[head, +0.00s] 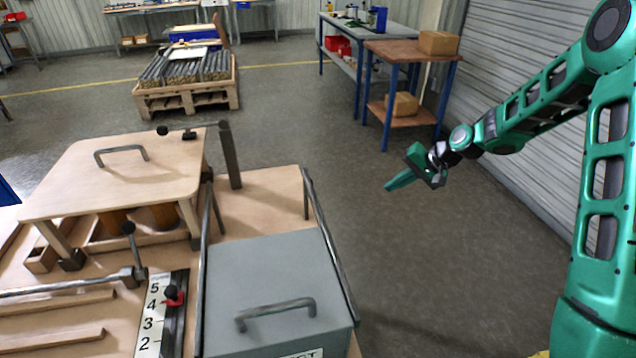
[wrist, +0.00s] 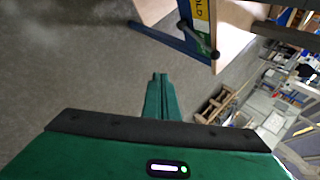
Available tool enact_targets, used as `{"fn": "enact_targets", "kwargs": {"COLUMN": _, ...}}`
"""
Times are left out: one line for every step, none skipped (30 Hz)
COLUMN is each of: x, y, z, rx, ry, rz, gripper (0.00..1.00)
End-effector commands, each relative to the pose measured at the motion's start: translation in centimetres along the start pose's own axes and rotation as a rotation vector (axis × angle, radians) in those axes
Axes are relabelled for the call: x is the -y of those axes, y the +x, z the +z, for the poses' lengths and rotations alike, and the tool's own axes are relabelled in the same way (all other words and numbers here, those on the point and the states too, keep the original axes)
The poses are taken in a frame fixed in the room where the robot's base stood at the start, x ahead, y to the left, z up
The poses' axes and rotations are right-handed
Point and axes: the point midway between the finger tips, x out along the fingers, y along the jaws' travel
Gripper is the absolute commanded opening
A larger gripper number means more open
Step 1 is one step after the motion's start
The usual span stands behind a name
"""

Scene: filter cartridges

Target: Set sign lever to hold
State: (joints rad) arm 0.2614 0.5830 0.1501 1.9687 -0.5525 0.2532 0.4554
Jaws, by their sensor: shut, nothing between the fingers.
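In the wrist view, a yellow sign (wrist: 200,10) with dark letters ending in "OLD" is cut off by the top edge. Beside it a dark lever arm (wrist: 198,40) ends in a round black knob (wrist: 214,54). I cannot tell from this view how the lever is set. I cannot make out the sign in the head view. My gripper (head: 388,187) is shut and empty, in the air to the right of the wooden bench. In the wrist view its green fingertips (wrist: 160,76) are together, apart from the lever and its knob.
The bench carries a grey lidded box (head: 270,265), a wooden platform with a handle (head: 60,185), an upright dark post (head: 230,155) and a number scale (head: 152,320) with a red pointer (head: 174,297). Floor (head: 400,250) is free between bench and shutter. A side table (head: 412,50) stands behind.

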Motion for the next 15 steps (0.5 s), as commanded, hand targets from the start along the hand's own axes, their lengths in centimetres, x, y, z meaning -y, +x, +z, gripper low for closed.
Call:
{"fn": "enact_targets", "kwargs": {"x": 0.7, "y": 2.2, "z": -0.3, "rx": 0.011, "ry": 0.022, "rz": -0.051, "gripper": 0.0}}
{"fn": "enact_targets", "kwargs": {"x": 1.3, "y": 3.3, "z": -0.5, "rx": 0.014, "ry": 0.037, "rz": -0.084, "gripper": 0.0}}
{"fn": "enact_targets", "kwargs": {"x": 2.1, "y": 4.8, "z": -0.8, "rx": 0.018, "ry": 0.057, "rz": -0.128, "gripper": 0.0}}
{"fn": "enact_targets", "kwargs": {"x": 2.7, "y": 5.8, "z": -0.9, "rx": 0.022, "ry": 0.075, "rz": -0.162, "gripper": 0.0}}
{"fn": "enact_targets", "kwargs": {"x": 3.2, "y": 6.8, "z": -1.1, "rx": 0.026, "ry": 0.092, "rz": -0.195, "gripper": 0.0}}
{"fn": "enact_targets", "kwargs": {"x": 4.0, "y": 8.1, "z": -1.3, "rx": 0.03, "ry": 0.118, "rz": -0.241, "gripper": 0.0}}
{"fn": "enact_targets", "kwargs": {"x": 4.5, "y": 9.0, "z": -1.5, "rx": 0.033, "ry": 0.139, "rz": -0.275, "gripper": 0.0}}
{"fn": "enact_targets", "kwargs": {"x": 5.0, "y": 9.9, "z": -1.6, "rx": 0.037, "ry": 0.159, "rz": -0.309, "gripper": 0.0}}
{"fn": "enact_targets", "kwargs": {"x": 5.7, "y": 11.0, "z": -1.8, "rx": 0.042, "ry": 0.189, "rz": -0.352, "gripper": 0.0}}
{"fn": "enact_targets", "kwargs": {"x": 6.1, "y": 11.7, "z": -2.0, "rx": 0.043, "ry": 0.21, "rz": -0.384, "gripper": 0.0}}
{"fn": "enact_targets", "kwargs": {"x": 6.5, "y": 12.4, "z": -2.1, "rx": 0.046, "ry": 0.231, "rz": -0.414, "gripper": 0.0}}
{"fn": "enact_targets", "kwargs": {"x": 7.0, "y": 13.2, "z": -2.3, "rx": 0.05, "ry": 0.26, "rz": -0.452, "gripper": 0.0}}
{"fn": "enact_targets", "kwargs": {"x": 7.3, "y": 13.7, "z": -2.4, "rx": 0.051, "ry": 0.279, "rz": -0.479, "gripper": 0.0}}
{"fn": "enact_targets", "kwargs": {"x": 7.5, "y": 14.2, "z": -2.6, "rx": 0.053, "ry": 0.298, "rz": -0.502, "gripper": 0.0}}
{"fn": "enact_targets", "kwargs": {"x": 7.9, "y": 14.7, "z": -2.7, "rx": 0.056, "ry": 0.322, "rz": -0.532, "gripper": 0.0}}
